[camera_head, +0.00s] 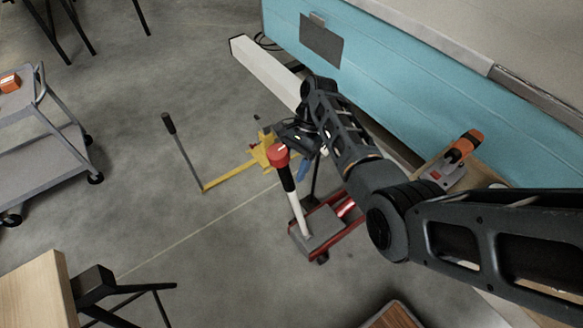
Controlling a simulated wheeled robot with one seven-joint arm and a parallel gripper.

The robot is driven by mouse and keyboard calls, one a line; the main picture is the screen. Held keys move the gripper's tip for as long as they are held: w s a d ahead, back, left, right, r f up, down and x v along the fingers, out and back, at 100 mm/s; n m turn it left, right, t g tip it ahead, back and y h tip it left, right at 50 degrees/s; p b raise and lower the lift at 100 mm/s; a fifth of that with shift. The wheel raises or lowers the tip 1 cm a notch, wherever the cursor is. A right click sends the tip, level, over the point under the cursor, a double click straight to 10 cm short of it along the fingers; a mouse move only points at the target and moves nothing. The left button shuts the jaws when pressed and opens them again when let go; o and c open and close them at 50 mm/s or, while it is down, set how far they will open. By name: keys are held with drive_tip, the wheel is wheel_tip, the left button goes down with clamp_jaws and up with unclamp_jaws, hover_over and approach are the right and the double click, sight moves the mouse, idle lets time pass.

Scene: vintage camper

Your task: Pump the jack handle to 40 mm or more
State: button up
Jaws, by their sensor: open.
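A low red jack (344,226) stands on the concrete floor near the camper's side. Its handle (293,203) rises from it, tilted up to the left, with a white lower shaft, a black grip and a red cap (278,155) on top. My gripper (290,138) is open, just above and beside the red cap in the picture. I cannot tell whether it touches the handle, since its fingers are small and dark here. My arm reaches in from the right and covers part of the area behind the jack.
A yellow tool (232,177) with a long black-gripped lever (183,150) stands behind the jack. The teal camper side (400,95) and a white beam (265,70) bound the back right. A grey cart (45,150) stands left, a wooden table (38,292) front left.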

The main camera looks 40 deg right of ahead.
drive_tip(key=s+v, duration=0.1)
drive_tip(key=v, duration=0.5)
drive_tip(key=shift+w+d+r, duration=0.15)
drive_tip(key=shift+w+d, duration=0.05)
drive_tip(key=shift+w, duration=0.35)
